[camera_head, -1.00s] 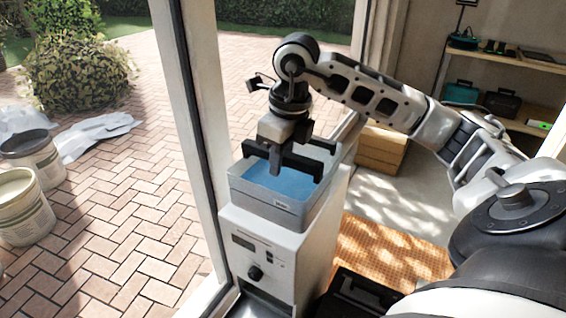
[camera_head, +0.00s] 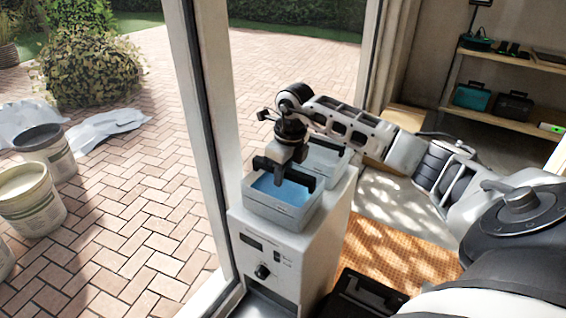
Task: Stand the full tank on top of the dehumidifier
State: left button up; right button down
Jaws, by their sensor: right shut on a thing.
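The full tank (camera_head: 283,216) is a pale grey open box with blue water in it. It is level over the front part of the top of the white dehumidifier (camera_head: 312,250). Its bottom is at or very close to that top; I cannot tell whether a small gap is left. My right gripper (camera_head: 284,181) comes down from above and is shut on the tank, with its dark fingers at the tank's upper part. The exact grip is partly hidden by the gripper itself. My left gripper is not in view.
A pale box-like part (camera_head: 326,160) shows behind the tank. A door frame post (camera_head: 208,130) stands close on the left. A black case (camera_head: 362,298) lies right of the dehumidifier, near an orange mat (camera_head: 400,245). Buckets (camera_head: 35,203) stand outside on the brick paving.

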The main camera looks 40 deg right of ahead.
jog(key=shift+w+f, duration=0.1)
jog(key=shift+f, duration=0.05)
jog(key=shift+f, duration=0.15)
jog(key=c, duration=1.3)
grip_release()
jog(key=shift+f, duration=0.1)
